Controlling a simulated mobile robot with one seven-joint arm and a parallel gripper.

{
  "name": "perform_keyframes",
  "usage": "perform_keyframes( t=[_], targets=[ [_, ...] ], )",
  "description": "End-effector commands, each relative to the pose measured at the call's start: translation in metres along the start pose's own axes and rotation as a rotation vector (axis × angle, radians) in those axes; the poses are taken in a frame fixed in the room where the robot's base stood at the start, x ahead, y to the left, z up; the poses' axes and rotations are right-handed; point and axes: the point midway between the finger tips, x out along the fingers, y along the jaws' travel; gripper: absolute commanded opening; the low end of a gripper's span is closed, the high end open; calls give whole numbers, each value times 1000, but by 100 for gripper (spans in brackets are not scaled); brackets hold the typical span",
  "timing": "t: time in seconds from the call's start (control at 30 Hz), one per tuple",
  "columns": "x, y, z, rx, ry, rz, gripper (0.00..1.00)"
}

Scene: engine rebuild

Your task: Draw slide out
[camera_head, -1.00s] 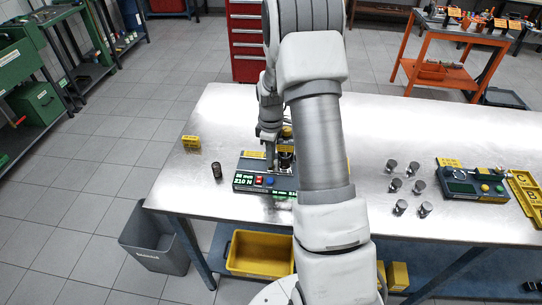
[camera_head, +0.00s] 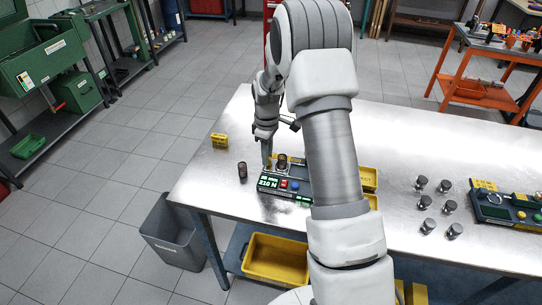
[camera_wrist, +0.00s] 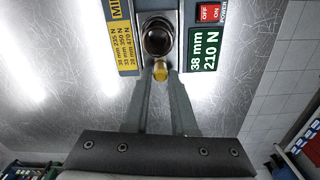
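The spring tester (camera_head: 291,187) stands near the table's left front, its display reading 38 mm 210 N. The wrist view shows its display (camera_wrist: 203,50) at right and its yellow label plate (camera_wrist: 121,36) at left. Between them is a grey slide channel with a dark round part (camera_wrist: 158,38) in it. A small yellow knob (camera_wrist: 160,71) sticks out at the near end. My gripper (camera_head: 268,163) is low at the tester's left side. In the wrist view its fingertips (camera_wrist: 161,77) lie on either side of the knob; whether they press on it I cannot tell.
A dark cylinder (camera_head: 242,170) and a yellow block (camera_head: 219,141) stand left of the tester. Several small metal cylinders (camera_head: 424,202) and a second device (camera_head: 505,205) are to the right. My arm hides part of the table (camera_head: 397,150). The left table area is mostly clear.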

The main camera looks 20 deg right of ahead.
Motion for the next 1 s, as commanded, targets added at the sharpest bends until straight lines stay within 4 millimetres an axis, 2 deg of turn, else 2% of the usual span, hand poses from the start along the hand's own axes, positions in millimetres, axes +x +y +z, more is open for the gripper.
perform_keyframes(
  t=[0.33, 0.47, 0.57, 1.0],
  targets=[
    [-1, 0, 1, -1, -3, -1, 34],
    [-11, 0, 1, 0, -2, 0, 34],
    [-28, 1, 1, 0, -1, 2, 34],
    [-133, 0, 0, -2, 1, 3, 34]
  ],
)
